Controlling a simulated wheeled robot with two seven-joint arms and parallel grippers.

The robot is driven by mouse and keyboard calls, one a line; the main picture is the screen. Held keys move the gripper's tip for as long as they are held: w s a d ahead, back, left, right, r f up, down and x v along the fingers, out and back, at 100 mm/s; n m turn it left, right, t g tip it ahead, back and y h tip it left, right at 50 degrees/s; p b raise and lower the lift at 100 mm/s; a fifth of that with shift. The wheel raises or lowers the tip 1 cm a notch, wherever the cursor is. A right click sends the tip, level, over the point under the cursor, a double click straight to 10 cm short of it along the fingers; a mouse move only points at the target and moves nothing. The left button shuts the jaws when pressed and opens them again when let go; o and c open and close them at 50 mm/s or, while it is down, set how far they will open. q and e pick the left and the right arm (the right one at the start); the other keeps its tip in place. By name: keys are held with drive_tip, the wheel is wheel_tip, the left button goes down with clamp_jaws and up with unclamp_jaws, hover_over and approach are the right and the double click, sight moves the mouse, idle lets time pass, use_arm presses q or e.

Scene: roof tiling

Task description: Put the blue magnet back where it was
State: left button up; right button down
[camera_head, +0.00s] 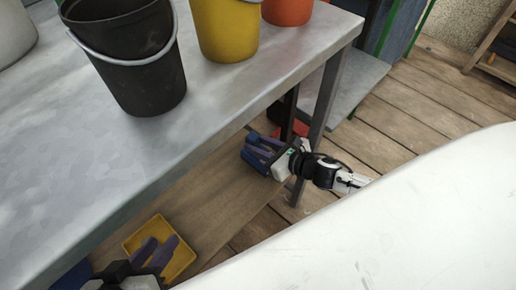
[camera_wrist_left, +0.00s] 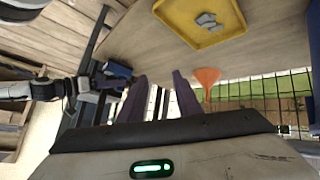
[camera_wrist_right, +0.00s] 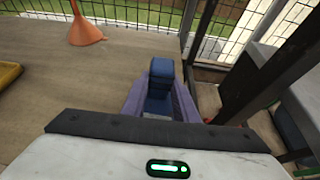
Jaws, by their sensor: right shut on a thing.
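The blue magnet (camera_wrist_right: 161,82) is a dark blue block between the purple fingers of my right gripper (camera_wrist_right: 160,100), which is shut on it. In the head view my right gripper (camera_head: 262,150) is below the tabletop, over the wooden lower shelf near a table leg, and the magnet (camera_head: 252,158) shows at its fingers. The magnet (camera_wrist_left: 117,70) also shows in the left wrist view. I cannot tell whether it touches the shelf. My left gripper (camera_head: 158,252) is open and empty near the yellow tray; its fingers stand apart in the left wrist view (camera_wrist_left: 160,92).
The yellow tray (camera_head: 187,263) on the wooden shelf (camera_head: 213,207) holds small grey pieces (camera_wrist_left: 207,22). An orange funnel (camera_wrist_right: 85,32) stands on the shelf. Black (camera_head: 140,85), yellow (camera_head: 226,30) and orange buckets stand on the metal tabletop (camera_head: 215,100) above. A table leg (camera_head: 322,110) is close to my right gripper.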

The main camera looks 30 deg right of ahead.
drive_tip(key=shift+f, duration=0.55)
drive_tip(key=shift+r, duration=0.15)
use_arm(q)
drive_tip(key=shift+d+r, duration=0.25)
drive_tip(key=shift+r, duration=0.2)
drive_tip(key=shift+f, duration=0.1)
use_arm(e)
drive_tip(key=shift+f, duration=0.2)
drive_tip(key=c, duration=1.4)
unclamp_jaws()
